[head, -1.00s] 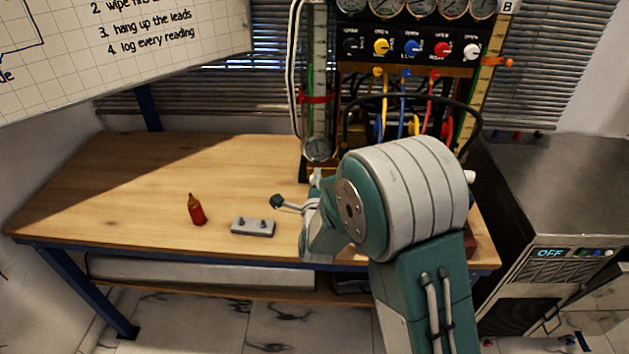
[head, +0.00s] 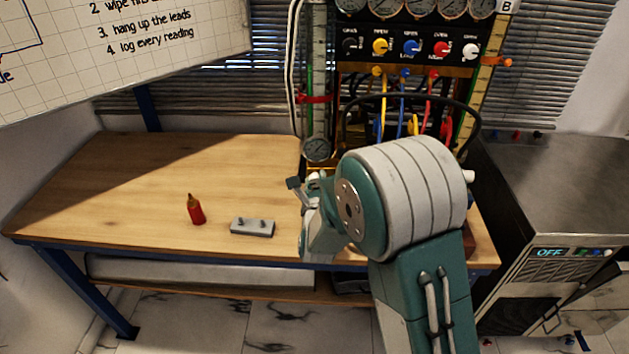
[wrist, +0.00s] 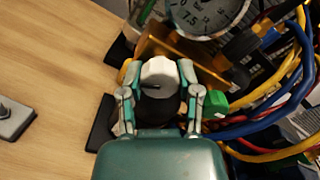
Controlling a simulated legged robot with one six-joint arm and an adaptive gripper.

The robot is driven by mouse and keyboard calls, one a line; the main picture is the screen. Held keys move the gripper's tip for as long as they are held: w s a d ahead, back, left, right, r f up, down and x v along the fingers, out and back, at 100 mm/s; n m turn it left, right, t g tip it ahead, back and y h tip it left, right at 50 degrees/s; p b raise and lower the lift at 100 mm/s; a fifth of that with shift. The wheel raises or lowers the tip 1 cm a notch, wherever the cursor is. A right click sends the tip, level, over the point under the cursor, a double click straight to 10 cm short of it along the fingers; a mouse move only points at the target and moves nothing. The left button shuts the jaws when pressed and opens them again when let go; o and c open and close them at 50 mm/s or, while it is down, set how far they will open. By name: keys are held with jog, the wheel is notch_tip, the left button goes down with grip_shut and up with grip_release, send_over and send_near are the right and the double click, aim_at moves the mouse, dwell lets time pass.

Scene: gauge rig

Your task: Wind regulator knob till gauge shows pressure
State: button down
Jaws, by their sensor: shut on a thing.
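The regulator knob (wrist: 158,76) is white with a dark mark on its face, seen in the wrist view. My gripper (wrist: 157,80) is shut on it, with one finger on each side. The gauge (wrist: 205,14) is a round dial just above the knob, cut off by the top edge; its needle position is not clear. In the head view a small round gauge (head: 317,149) stands at the foot of the tube column. My arm hides the knob there, and part of my gripper (head: 308,186) shows at the arm's left.
Blue and yellow hoses (wrist: 285,100) run close on the right of my gripper. A green block (wrist: 215,101) sits beside the right finger. A red bottle (head: 196,210) and a grey block (head: 252,228) stand on the bench (head: 130,190), whose left part is mostly clear.

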jog(key=shift+s+d+f+m, duration=0.1)
jog(key=shift+f+m, duration=0.2)
jog(key=shift+f, duration=0.1)
jog(key=shift+c, duration=1.5)
grip_release()
jog(key=shift+r, duration=0.15)
jog(key=shift+r, duration=0.1)
jog(key=s, duration=1.1)
jog(key=shift+s+d, duration=0.15)
jog(key=shift+s, duration=0.25)
